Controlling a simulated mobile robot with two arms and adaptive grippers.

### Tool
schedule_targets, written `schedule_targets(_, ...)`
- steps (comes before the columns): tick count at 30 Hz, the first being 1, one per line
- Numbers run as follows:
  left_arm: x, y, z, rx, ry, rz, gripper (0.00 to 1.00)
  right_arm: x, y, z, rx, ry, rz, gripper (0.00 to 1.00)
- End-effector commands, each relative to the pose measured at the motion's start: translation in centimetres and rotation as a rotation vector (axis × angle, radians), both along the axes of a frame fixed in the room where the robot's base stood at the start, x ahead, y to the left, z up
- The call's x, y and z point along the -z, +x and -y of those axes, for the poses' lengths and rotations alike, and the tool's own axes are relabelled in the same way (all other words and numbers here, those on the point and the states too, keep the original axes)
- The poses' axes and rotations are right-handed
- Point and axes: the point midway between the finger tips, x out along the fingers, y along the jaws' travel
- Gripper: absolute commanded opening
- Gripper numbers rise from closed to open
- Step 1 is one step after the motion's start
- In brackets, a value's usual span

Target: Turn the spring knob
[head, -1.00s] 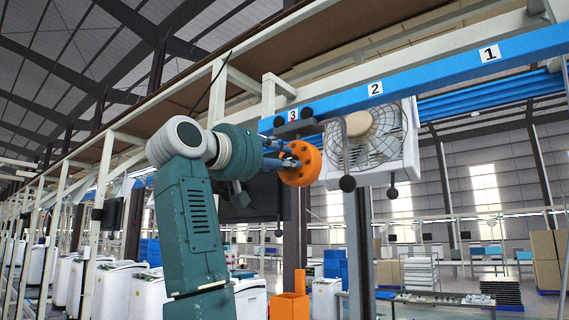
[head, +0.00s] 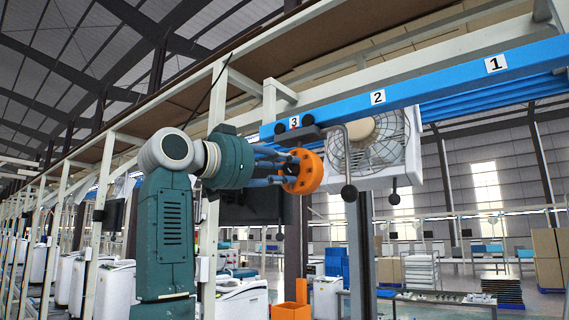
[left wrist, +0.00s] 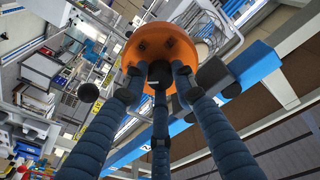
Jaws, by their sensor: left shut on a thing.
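The spring knob is an orange round disc with dark holes (head: 308,171), hanging under the blue rail near the label 3. My left gripper (head: 287,171) has long blue fingers and meets the knob from the left. In the left wrist view the orange knob (left wrist: 150,42) sits beyond the fingertips, and the fingers of my gripper (left wrist: 158,76) close around its dark centre. The gripper is shut on the knob's middle; the exact contact is partly hidden by the fingers. My right gripper is in neither view.
The blue rail (head: 440,82) with labels 1, 2 and 3 runs just above the knob. A white fan (head: 375,150) stands close behind it to the right. A bent grey rod with a black ball (head: 349,193) hangs beside the knob. Orange bins (head: 290,311) are below.

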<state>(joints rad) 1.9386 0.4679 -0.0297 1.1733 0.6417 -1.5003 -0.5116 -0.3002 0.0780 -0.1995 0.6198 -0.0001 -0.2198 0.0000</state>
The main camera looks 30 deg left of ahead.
Motion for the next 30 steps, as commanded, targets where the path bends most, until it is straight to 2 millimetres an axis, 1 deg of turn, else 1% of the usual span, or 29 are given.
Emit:
schedule_targets(1, 0.25, 0.18, -0.18, -0.002, 0.032, -0.011, 0.00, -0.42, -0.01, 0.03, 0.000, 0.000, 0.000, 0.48)
schedule_targets(6, 0.23, 0.14, -0.15, -0.001, 0.126, -0.002, 0.00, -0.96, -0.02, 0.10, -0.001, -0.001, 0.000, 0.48)
schedule_targets(12, 0.29, 0.14, -0.12, 0.000, 0.190, 0.003, 0.01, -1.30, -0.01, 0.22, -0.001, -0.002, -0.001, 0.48)
schedule_targets(29, 0.36, 0.15, -0.10, 0.001, 0.217, 0.006, 0.01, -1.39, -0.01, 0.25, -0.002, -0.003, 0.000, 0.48)
schedule_targets(30, 0.36, 0.15, -0.10, 0.000, 0.217, 0.005, 0.34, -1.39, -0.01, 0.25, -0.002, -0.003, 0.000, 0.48)
